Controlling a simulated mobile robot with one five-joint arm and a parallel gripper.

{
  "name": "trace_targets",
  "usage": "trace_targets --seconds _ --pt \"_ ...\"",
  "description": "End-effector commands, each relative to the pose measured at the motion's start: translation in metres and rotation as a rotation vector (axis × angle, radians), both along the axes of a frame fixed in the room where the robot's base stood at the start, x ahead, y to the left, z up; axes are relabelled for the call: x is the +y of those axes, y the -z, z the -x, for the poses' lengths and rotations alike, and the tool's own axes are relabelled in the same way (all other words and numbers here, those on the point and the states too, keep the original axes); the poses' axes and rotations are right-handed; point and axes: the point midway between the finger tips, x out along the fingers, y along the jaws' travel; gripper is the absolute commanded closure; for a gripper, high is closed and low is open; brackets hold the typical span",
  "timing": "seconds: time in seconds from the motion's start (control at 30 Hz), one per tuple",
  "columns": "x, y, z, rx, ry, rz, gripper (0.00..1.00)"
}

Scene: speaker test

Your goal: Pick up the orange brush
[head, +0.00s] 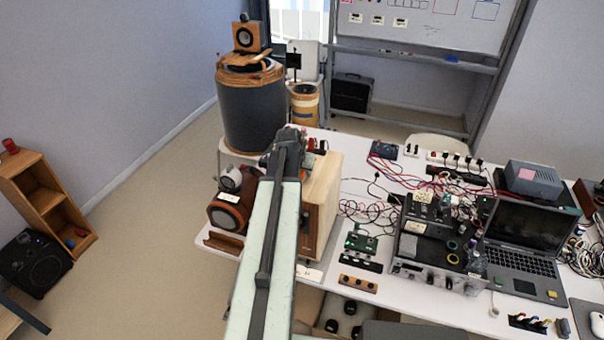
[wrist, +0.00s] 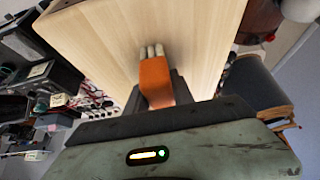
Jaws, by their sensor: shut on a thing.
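The orange brush (wrist: 155,82) is between the jaws of my gripper (wrist: 158,95) in the wrist view. My gripper is shut on its orange body, and pale tips stick out at the far end. Behind it is the light wooden top of a box (wrist: 105,40); I cannot tell whether the brush touches it. In the head view my gripper (head: 287,146) is over the left end of the white table, beside the wooden box (head: 322,185). My arm hides part of the box there, and I cannot make out the brush clearly.
A dark drum-shaped speaker (head: 253,115) stands behind on the left. A brown round speaker (head: 228,212) is left of my arm. Circuit boards, cables, an amplifier (head: 440,240) and a laptop (head: 530,235) crowd the table to the right. The floor on the left is mostly clear.

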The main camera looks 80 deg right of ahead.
Motion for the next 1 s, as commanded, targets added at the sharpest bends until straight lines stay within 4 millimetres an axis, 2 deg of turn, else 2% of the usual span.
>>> trace_targets --seconds 0.27,0.37,0.73,0.83,1.0 --pt "0.000 -0.008 0.000 0.000 0.001 0.000 1.00" --pt "0.000 -0.021 0.001 0.000 0.001 0.000 1.00" --pt "0.000 -0.096 0.001 0.000 0.001 0.000 1.00" --pt "0.000 -0.103 0.001 0.000 0.001 0.000 1.00" --pt "0.000 -0.100 0.001 0.000 0.002 0.000 1.00"
